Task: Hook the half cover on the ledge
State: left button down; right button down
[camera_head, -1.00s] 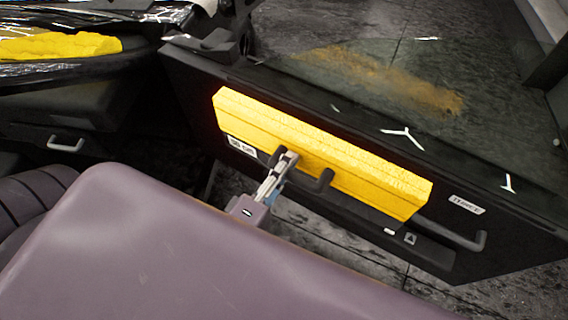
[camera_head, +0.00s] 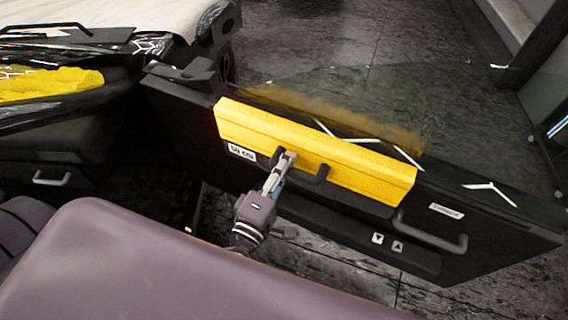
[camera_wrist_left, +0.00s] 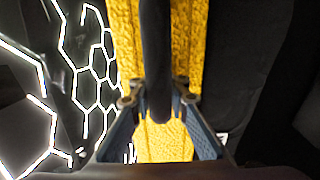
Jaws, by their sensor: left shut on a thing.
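The half cover (camera_head: 340,167) is a long yellow bar with a black handle (camera_head: 316,175). It lies along the upper part of the black door (camera_head: 480,250), sloping down to the right with the door. Its upper edge overlaps the ledge (camera_head: 500,215) at the foot of the window glass; whether it touches or is hooked there cannot be told. My left gripper (camera_head: 285,164) is shut on the handle near its left end. In the left wrist view the fingers (camera_wrist_left: 160,105) close around the dark handle, with the yellow cover (camera_wrist_left: 190,50) behind. My right gripper is not in view.
The door has a pull handle (camera_head: 430,232) right of the cover. Window glass (camera_head: 470,120) rises behind the ledge and shows a yellow reflection. Another yellow piece (camera_head: 50,84) lies at the far left.

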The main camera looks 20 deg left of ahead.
pick_arm(q)
jog(key=shift+w+f+b, duration=0.3)
jog(key=shift+f+b, duration=0.25)
jog(key=shift+f, duration=0.1)
jog(key=shift+w+f+b, duration=0.25)
jog(key=shift+f+b, duration=0.3)
jog(key=shift+f, duration=0.05)
jog(key=c, duration=1.8)
grip_release()
jog(key=shift+o, duration=0.2)
jog(key=shift+s+f, duration=0.1)
jog(key=shift+s, duration=0.1)
